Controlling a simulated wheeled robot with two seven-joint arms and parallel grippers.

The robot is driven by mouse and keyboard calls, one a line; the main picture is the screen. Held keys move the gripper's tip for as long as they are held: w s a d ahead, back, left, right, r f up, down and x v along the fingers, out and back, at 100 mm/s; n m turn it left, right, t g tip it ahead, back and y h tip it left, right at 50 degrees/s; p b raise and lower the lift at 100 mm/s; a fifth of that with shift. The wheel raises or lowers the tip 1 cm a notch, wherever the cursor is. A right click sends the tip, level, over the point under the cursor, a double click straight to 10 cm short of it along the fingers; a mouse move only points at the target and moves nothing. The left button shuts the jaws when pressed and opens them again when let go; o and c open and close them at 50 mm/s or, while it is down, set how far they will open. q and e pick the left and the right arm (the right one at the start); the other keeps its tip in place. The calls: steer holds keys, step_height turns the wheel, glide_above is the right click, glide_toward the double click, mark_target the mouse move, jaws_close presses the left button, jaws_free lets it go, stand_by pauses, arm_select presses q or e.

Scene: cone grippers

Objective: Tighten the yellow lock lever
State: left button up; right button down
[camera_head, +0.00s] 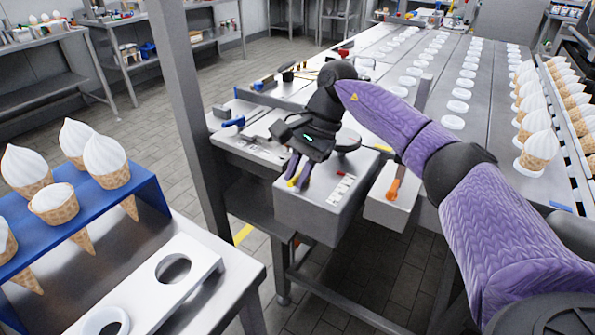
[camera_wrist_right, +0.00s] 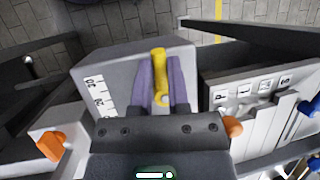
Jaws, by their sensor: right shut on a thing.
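The yellow lock lever (camera_wrist_right: 159,75) stands up from a grey metal block (camera_wrist_right: 120,68) with a scale in the right wrist view. My right gripper (camera_wrist_right: 164,92) has its two purple fingers on either side of the lever and is shut on it. Most of the lever is hidden there by the gripper. My left gripper is in neither view.
An orange lever (camera_head: 395,188) and a blue lever (camera_head: 233,122) sit on neighbouring blocks. A blue rack (camera_head: 150,190) of ice cream cones stands at left on a steel table. A conveyor with white discs (camera_head: 452,122) and more cones (camera_head: 540,146) lies at right.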

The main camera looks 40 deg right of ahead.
steer(key=c, duration=0.6)
jaws_free()
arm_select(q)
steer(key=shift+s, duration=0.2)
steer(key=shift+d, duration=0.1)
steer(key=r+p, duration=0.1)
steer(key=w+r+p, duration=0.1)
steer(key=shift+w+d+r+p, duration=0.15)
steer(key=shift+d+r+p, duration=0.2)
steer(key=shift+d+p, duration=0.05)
arm_select(e)
steer(key=v, duration=1)
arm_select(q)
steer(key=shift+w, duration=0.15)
